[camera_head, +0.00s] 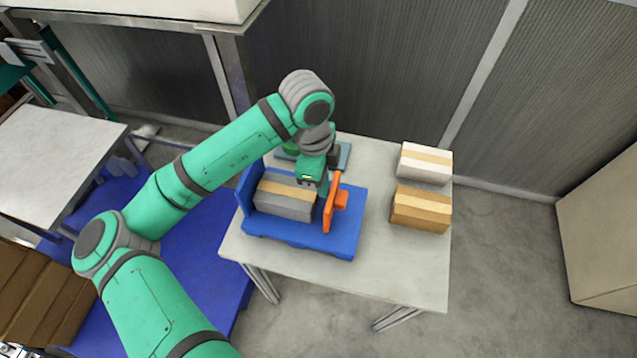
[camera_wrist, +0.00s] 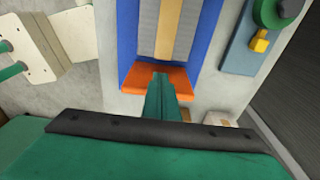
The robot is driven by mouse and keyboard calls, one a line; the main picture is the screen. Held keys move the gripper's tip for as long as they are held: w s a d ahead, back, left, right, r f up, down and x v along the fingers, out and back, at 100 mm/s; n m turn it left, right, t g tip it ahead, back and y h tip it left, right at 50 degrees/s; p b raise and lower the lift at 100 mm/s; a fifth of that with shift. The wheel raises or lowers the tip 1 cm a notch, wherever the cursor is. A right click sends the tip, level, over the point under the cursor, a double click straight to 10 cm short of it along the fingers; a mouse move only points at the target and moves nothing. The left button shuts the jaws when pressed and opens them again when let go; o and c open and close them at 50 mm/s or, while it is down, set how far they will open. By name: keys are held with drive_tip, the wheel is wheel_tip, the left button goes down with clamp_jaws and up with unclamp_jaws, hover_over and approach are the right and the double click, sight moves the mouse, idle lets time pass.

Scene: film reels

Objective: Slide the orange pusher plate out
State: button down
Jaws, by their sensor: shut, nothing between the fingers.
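The orange pusher plate (camera_head: 333,204) stands upright on the blue tray (camera_head: 300,240), close to the right end of a grey box with a tan strip (camera_head: 285,200). An orange block juts from the plate's right side. My gripper (camera_head: 323,190) is shut and empty, pointing down at the plate's left face, by the box's right end. In the wrist view the closed fingers (camera_wrist: 160,82) overlap the orange plate (camera_wrist: 132,76), and the box (camera_wrist: 147,30) lies just beyond. I cannot tell whether the fingers touch the plate.
A white box (camera_head: 425,163) and a brown box (camera_head: 420,210) sit on the table (camera_head: 400,275) to the right of the tray. A grey-blue pad (camera_wrist: 250,50) with green and yellow parts lies beside the tray. The table between tray and boxes is clear.

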sight(342, 198)
drive_tip(key=s+d, duration=0.2)
drive_tip(key=d, duration=0.5)
idle(1.6)
drive_tip(key=shift+s+a, duration=0.1)
drive_tip(key=shift+w+a, duration=0.25)
drive_tip(key=shift+a, duration=0.45)
drive_tip(key=shift+w+a, duration=0.2)
drive_tip(key=shift+a, duration=0.45)
drive_tip(key=shift+r, duration=3)
